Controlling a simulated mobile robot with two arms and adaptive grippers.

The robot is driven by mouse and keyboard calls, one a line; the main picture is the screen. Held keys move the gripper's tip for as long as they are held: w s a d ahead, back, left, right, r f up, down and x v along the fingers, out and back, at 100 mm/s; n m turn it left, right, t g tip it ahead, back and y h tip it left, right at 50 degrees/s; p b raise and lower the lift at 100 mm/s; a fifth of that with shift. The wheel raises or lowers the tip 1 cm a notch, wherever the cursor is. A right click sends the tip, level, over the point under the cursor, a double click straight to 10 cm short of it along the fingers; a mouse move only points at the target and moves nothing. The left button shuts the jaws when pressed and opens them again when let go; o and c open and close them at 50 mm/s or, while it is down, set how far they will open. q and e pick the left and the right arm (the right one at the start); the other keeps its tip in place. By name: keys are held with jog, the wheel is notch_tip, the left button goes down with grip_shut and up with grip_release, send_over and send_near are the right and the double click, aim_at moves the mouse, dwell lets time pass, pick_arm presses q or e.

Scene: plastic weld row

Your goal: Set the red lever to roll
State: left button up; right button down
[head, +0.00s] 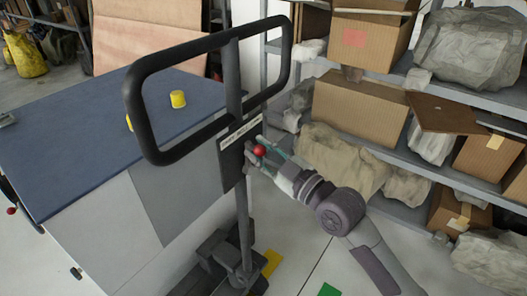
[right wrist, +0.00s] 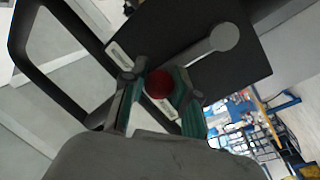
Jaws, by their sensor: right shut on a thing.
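The red lever knob (head: 259,150) shows in front of a dark plate below the black loop handle (head: 136,100). In the right wrist view the round red knob (right wrist: 159,84) sits between the two fingers, and a grey lever arm (right wrist: 205,47) runs from it to a round pivot at upper right. My right gripper (head: 256,152) is shut on the red knob, coming in from the right; it also shows in the right wrist view (right wrist: 158,88). A pale label strip (head: 240,131) lies on the plate's top edge; its words are too small to read. My left gripper is not in view.
A blue-topped table (head: 75,125) with yellow cups (head: 178,99) stands at the left. Shelves with cardboard boxes (head: 358,112) and wrapped bundles fill the right. Yellow and green patches mark the floor at the bottom.

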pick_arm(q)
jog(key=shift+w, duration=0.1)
pick_arm(e)
jog(key=shift+s+a, duration=0.15)
jog(key=shift+a, duration=0.05)
jog(key=c, duration=0.9)
grip_release()
jog(key=shift+a, duration=0.1)
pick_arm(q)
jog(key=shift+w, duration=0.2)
pick_arm(e)
jog(key=shift+o, duration=0.2)
jog(key=shift+s+d+f, duration=0.1)
jog(key=shift+d, duration=0.15)
jog(key=v, duration=1.1)
jog(key=shift+s+d, duration=0.2)
jog(key=shift+s, duration=0.05)
jog(key=shift+w, duration=0.1)
